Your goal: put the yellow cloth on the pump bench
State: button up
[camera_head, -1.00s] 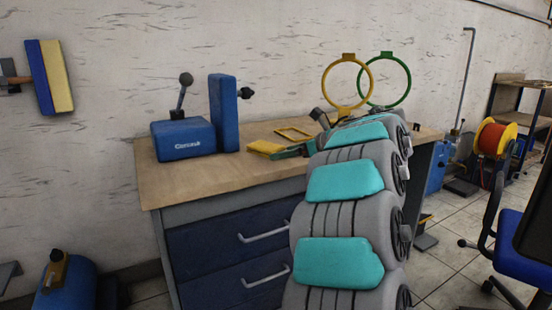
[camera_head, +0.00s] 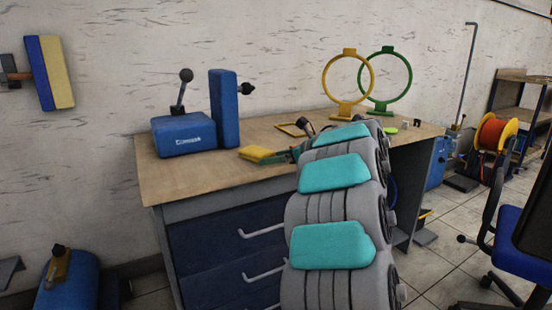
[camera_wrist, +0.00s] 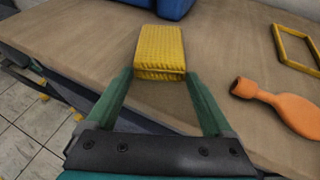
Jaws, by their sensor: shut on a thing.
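The yellow cloth (camera_wrist: 160,50) is a folded, textured block between the fingertips of my gripper (camera_wrist: 158,74) in the wrist view. My gripper is shut on it. In the head view the cloth (camera_head: 258,154) shows at the tip of my gripper (camera_head: 272,157), over the front part of the wooden bench top (camera_head: 180,178). The bench top also fills most of the wrist view (camera_wrist: 75,40). The bench carries a blue pump (camera_head: 184,137) with a lever and an upright blue block. I cannot tell whether the cloth touches the bench top.
An orange bulb-shaped piece (camera_wrist: 280,106) and a yellow square frame (camera_wrist: 297,48) lie right of the cloth. Yellow (camera_head: 346,80) and green (camera_head: 388,80) ring stands are at the back right. The bench's left front is clear. A blue chair (camera_head: 525,235) stands at right.

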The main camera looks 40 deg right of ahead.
jog(key=o, duration=1.1)
jog(key=shift+r, duration=0.15)
jog(key=shift+s+d, duration=0.1)
jog(key=shift+s, duration=0.2)
jog(key=v, duration=1.1)
jog(key=shift+s+r+b, duration=0.15)
jog(key=shift+b, duration=0.15)
